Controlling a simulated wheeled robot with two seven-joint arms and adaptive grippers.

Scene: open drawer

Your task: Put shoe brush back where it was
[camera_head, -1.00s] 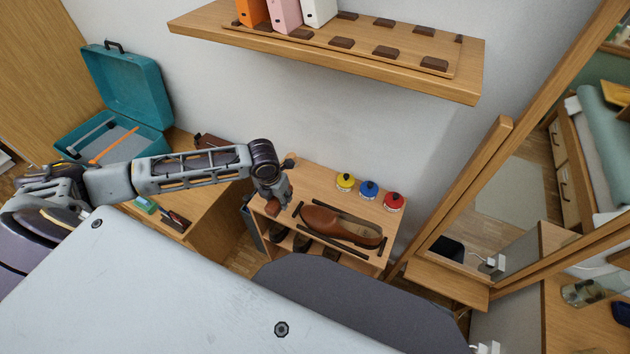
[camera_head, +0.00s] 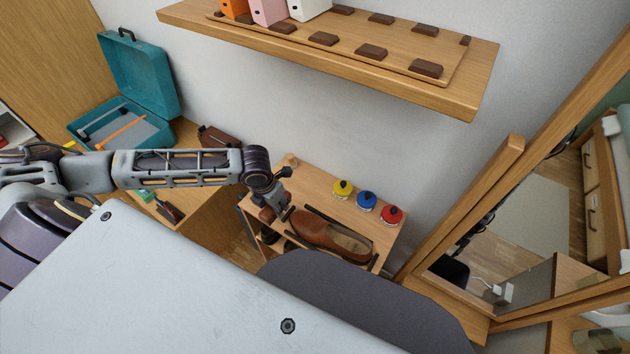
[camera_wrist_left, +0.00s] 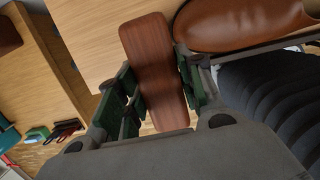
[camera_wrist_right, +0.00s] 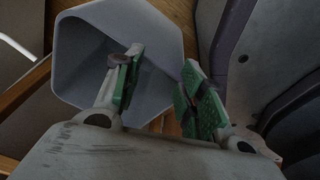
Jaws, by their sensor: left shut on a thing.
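The shoe brush, with a reddish-brown wooden back (camera_wrist_left: 158,60), is between the fingers of my left gripper (camera_wrist_left: 160,95) in the left wrist view. My left gripper (camera_head: 272,207) is shut on it above the left front part of the small wooden shoe rack (camera_head: 315,185) in the head view. The brush's bristles are not visible. A brown leather shoe (camera_head: 332,238) lies on the rack top just right of the brush; it also shows in the left wrist view (camera_wrist_left: 235,22). My right gripper (camera_wrist_right: 163,90) is open and empty in the right wrist view.
A teal open case (camera_head: 140,75) sits on the desk at left. A wall shelf (camera_head: 330,60) hangs above. A grey bin (camera_wrist_right: 85,55) lies beyond my right gripper.

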